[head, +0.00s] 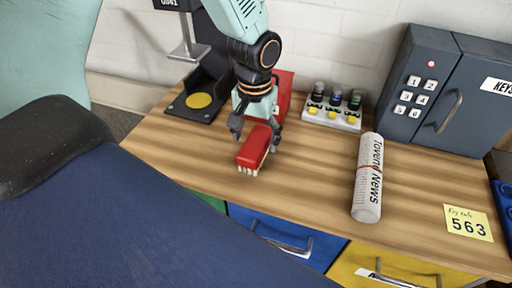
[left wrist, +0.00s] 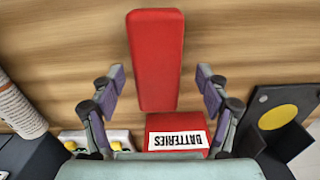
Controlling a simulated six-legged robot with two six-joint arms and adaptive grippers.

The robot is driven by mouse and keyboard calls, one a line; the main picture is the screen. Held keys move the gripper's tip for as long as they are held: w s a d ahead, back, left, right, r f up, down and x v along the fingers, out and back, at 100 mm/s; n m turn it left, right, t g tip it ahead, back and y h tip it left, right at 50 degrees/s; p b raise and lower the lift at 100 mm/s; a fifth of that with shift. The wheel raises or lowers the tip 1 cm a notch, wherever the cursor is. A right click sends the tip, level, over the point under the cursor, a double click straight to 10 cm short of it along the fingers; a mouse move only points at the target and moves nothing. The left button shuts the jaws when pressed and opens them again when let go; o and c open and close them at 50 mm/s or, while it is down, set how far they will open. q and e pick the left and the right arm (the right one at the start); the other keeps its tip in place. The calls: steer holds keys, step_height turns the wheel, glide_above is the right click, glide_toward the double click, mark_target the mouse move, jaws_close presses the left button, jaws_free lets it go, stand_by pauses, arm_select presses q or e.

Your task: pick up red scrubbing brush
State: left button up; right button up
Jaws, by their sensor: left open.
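The red scrubbing brush (head: 254,148) lies on the wooden workbench, its pale bristles down. In the left wrist view the brush (left wrist: 156,60) is a long red block in the upper middle, between the finger lines. My left gripper (head: 256,138) is open above the brush, with one finger on each side of its far end. In the left wrist view the open gripper's fingers (left wrist: 160,82) flank the brush with gaps on both sides. I cannot tell how far above the bench the fingertips are. My right gripper does not show in either view.
A red box marked BATTERIES (left wrist: 176,136) stands just behind the brush. A black press-like device (head: 200,98), a tray of small bottles (head: 333,116) and a dark keypad cabinet (head: 433,90) line the back. A rolled newspaper (head: 368,180) and yellow note (head: 467,223) lie right.

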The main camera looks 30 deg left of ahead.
arm_select(q)
steer(key=shift+s+f, duration=0.1)
steer(key=shift+f, duration=0.55)
steer(key=shift+d+f, duration=0.15)
steer(key=shift+f, duration=0.05)
steer(key=shift+s+d, duration=0.1)
steer(key=c, duration=1.3)
